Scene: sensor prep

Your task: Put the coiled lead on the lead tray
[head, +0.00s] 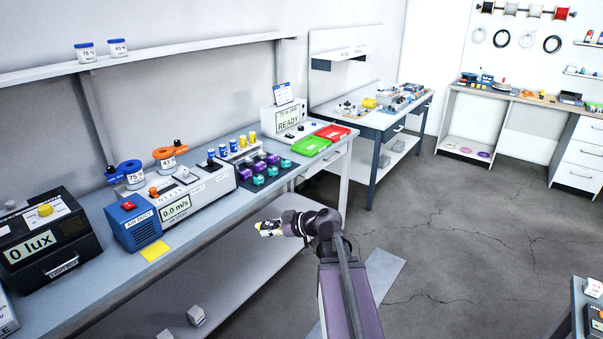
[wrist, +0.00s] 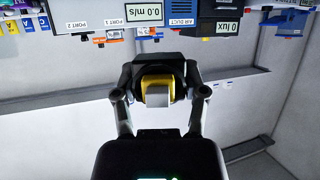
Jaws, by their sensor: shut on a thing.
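My gripper (head: 270,229) is in front of the long bench, out over the floor side. In the wrist view my gripper (wrist: 157,98) is shut on a small yellow and grey block-like thing (wrist: 157,95), held clear of any surface. I cannot make out a coil in it. Dark coiled rings (head: 552,44) hang on the far wall, and small coloured rings (head: 484,154) lie on a low shelf at the far right. I cannot tell which coil is the task's lead. No tray is clearly marked as the lead tray.
The long bench (head: 110,267) carries a lux box (head: 48,234), an air duct unit (head: 140,226), a green tray (head: 310,146) and a red tray (head: 333,132). A second bench (head: 378,122) with parts stands behind. Open floor (head: 450,240) lies to the right.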

